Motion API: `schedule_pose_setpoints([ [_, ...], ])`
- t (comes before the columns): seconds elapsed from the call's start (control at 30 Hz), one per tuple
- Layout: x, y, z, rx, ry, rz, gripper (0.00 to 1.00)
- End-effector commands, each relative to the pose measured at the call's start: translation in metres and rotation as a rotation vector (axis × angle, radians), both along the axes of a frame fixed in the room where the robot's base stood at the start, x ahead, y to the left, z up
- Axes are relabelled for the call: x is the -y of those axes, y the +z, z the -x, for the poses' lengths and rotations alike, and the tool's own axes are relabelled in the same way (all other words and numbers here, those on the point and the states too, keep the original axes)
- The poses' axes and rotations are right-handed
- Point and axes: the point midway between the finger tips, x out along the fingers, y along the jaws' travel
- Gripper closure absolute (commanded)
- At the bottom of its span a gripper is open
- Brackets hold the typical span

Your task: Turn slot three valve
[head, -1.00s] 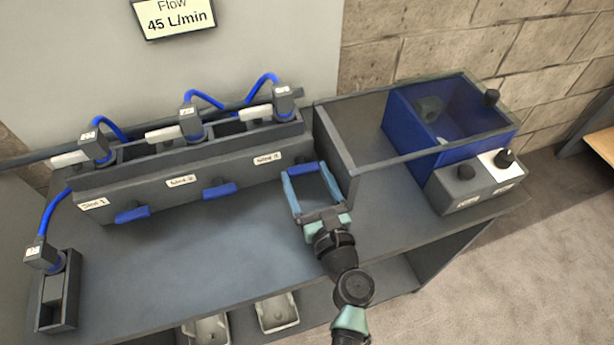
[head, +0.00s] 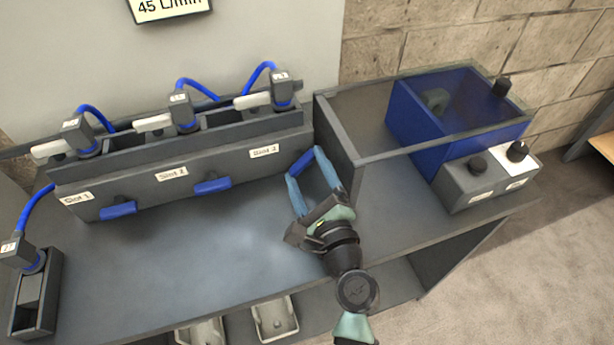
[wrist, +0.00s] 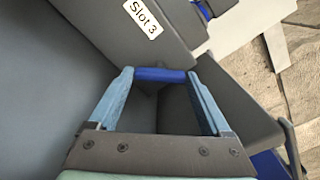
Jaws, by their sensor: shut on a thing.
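The slot three valve has a blue bar handle (head: 301,163) at the right end of the grey slot front, by the Slot 3 label (head: 264,152). My gripper (head: 304,166) is shut on this handle, one light-blue finger at each end. The handle is tilted, its right end higher in the head view. In the wrist view the handle (wrist: 160,74) spans between the fingertips, below the Slot 3 label (wrist: 143,17). The valve's stem is mostly hidden. The slot one handle (head: 118,209) and slot two handle (head: 212,185) lie nearly level.
A control box (head: 465,190) with knobs is farther right. Connectors with blue hoses stand above the slots. A small holder (head: 50,300) is at left. The bench middle is clear.

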Motion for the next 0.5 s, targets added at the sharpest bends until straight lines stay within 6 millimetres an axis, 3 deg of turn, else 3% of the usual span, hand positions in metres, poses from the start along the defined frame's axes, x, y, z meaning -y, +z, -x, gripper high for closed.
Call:
schedule_pose_setpoints([
  [0.5,-0.0001,-0.0036,0.0002,0.149,0.0,0.457,0.73],
])
